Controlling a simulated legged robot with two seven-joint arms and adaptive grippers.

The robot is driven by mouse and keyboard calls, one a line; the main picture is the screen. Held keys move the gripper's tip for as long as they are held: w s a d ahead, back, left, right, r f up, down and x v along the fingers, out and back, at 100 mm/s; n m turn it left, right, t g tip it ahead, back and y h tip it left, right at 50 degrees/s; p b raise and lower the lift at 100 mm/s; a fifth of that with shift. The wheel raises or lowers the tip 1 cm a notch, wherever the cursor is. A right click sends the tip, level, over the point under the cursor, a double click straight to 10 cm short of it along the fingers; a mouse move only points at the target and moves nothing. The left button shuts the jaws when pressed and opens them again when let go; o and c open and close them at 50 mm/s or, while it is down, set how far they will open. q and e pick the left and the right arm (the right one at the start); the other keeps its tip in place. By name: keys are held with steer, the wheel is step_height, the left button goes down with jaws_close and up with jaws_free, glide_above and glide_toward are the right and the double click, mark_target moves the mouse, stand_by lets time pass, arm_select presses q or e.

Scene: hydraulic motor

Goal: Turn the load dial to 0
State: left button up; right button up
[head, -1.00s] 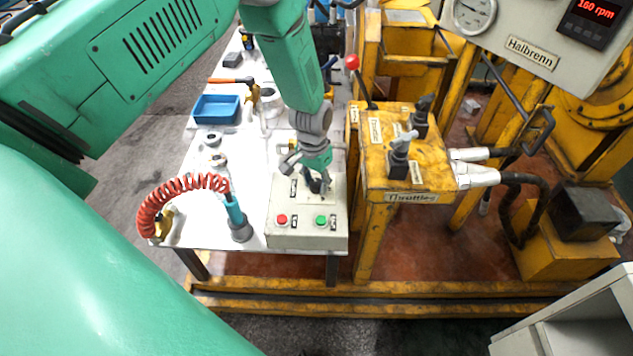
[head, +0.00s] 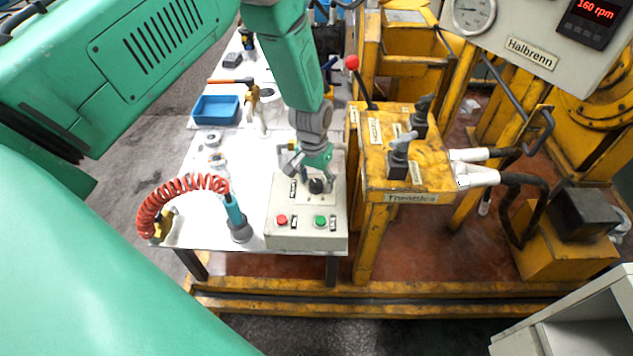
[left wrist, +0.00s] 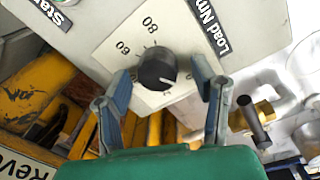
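The load dial is a black knob (left wrist: 157,69) on a pale scale plate with the numbers 60 and 80 in the left wrist view. A "Load Nm" label (left wrist: 207,22) sits beside it. In the head view the dial (head: 316,186) is on top of the grey control box (head: 290,240). My left gripper (left wrist: 163,88) is open, its two blue-padded fingers apart on either side of the knob, with gaps showing. In the head view my left gripper (head: 314,172) is just above and behind the dial. The right gripper is not seen.
A red button (head: 282,220) and a green button (head: 320,221) are on the box's front part. The yellow throttle stand (head: 410,185) with levers is close on the right. A red coiled hose (head: 180,185) and a blue tray (head: 216,109) are on the white table. A display (head: 594,15) reads 160 rpm.

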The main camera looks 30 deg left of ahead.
mark_target(314, 181)
arm_select(q)
steer(key=shift+s, duration=0.15)
steer(key=shift+r, duration=0.25)
step_height(314, 181, up, 11)
steer(key=shift+a, duration=0.35)
steer(key=shift+r, duration=0.1)
stand_by(0.3)
